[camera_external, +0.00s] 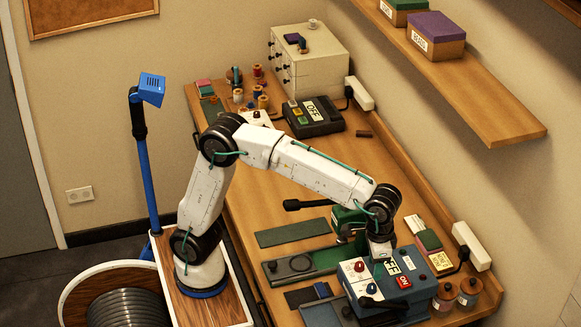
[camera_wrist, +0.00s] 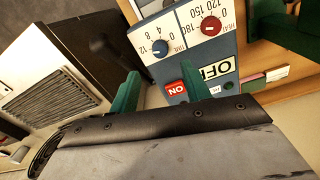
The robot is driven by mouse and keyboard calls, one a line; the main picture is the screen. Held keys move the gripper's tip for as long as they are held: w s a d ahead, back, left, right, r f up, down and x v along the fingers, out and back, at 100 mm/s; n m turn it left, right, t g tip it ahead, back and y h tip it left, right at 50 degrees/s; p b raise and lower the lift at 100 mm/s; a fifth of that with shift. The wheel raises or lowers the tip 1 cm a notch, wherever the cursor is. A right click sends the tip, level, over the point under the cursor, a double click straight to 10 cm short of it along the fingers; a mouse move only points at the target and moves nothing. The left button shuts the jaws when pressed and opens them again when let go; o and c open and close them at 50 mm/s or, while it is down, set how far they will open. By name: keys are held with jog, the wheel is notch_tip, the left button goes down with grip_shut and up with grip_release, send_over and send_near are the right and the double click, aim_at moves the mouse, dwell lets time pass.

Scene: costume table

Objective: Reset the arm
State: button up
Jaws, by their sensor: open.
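My arm reaches from its base on the left over the wooden table. My gripper (camera_external: 380,266) points down just above the blue control box (camera_external: 418,288) at the table's near right end. In the wrist view its two green fingers (camera_wrist: 160,90) are apart, with nothing held between them. The blue box (camera_wrist: 228,55) fills the view beyond the fingers, with a blue dial, a red dial, a red ON button and an OFF plate. I cannot tell whether a finger touches the box.
A green press (camera_external: 346,222) with a black lever stands close beside my wrist. A black box with an OFF plate (camera_external: 322,116) and a white drawer cabinet (camera_external: 311,65) are at the far end. Jars (camera_external: 468,292) stand right of the blue box. A shelf (camera_external: 470,90) overhangs the right side.

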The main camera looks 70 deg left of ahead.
jog(key=f, duration=0.1)
jog(key=s+a+f+m, duration=0.1)
jog(key=f, duration=0.1)
jog(key=shift+s+a, duration=0.35)
jog(key=s+a+f+n, duration=0.1)
jog(key=s+a, duration=0.6)
jog(key=a, duration=0.5)
jog(key=s+a+f+n+t, duration=0.1)
jog(key=s+a, duration=0.5)
jog(key=a, duration=0.7)
jog(key=s+a+f+n, duration=0.1)
jog(key=s+a+f, duration=0.1)
jog(key=s+a, duration=0.5)
jog(key=a, duration=0.5)
jog(key=shift+s+a, duration=0.2)
jog(key=shift+s, duration=0.1)
